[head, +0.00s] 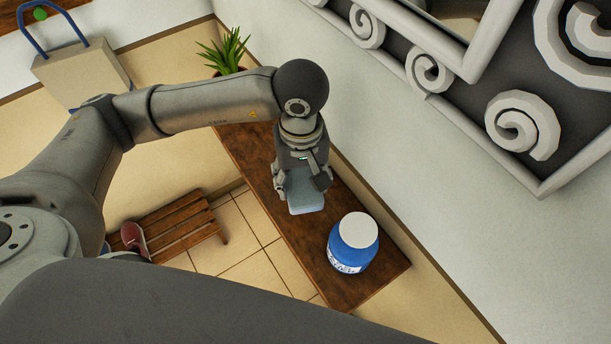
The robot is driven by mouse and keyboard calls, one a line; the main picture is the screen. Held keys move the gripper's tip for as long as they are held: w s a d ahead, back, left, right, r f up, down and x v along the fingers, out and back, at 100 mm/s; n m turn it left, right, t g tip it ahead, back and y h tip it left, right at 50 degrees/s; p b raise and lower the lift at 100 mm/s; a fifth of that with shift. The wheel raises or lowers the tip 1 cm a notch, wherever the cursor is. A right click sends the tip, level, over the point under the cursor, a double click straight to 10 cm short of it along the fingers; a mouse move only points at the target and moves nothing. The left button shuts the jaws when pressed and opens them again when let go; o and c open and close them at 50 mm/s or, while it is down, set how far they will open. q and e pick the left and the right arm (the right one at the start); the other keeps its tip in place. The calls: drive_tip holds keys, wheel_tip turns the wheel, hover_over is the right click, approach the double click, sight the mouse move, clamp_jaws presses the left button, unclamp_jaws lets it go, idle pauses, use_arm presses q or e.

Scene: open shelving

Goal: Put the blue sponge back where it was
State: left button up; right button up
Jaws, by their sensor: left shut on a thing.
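The blue sponge (306,196) is a pale blue block in the head view, near the middle. My left gripper (303,184) points down and is shut on the sponge. The sponge is over the wooden shelf board (253,158); I cannot tell whether it touches the board or is held above it. The gripper hides the sponge's upper part. My right gripper is not in view.
A blue jar with a white lid (353,243) stands on the board's near end, right of the sponge. A potted plant (225,50) is at the far end. A wooden bench (170,226) with a shoe (134,238) is lower left. The wall runs along the board's right side.

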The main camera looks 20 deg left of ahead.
sight(305, 176)
use_arm(q)
drive_tip(key=w+f, duration=0.2)
drive_tip(key=shift+w+f+p, duration=0.15)
drive_tip(key=shift+f+p, duration=0.15)
drive_tip(key=shift+p, duration=0.1)
wheel_tip(305, 176, down, 2)
drive_tip(key=shift+p, duration=0.8)
drive_tip(key=shift+f, duration=0.55)
drive_tip(key=shift+f, duration=0.2)
drive_tip(key=o, duration=1)
drive_tip(key=shift+o, duration=0.2)
drive_tip(key=shift+r, duration=0.1)
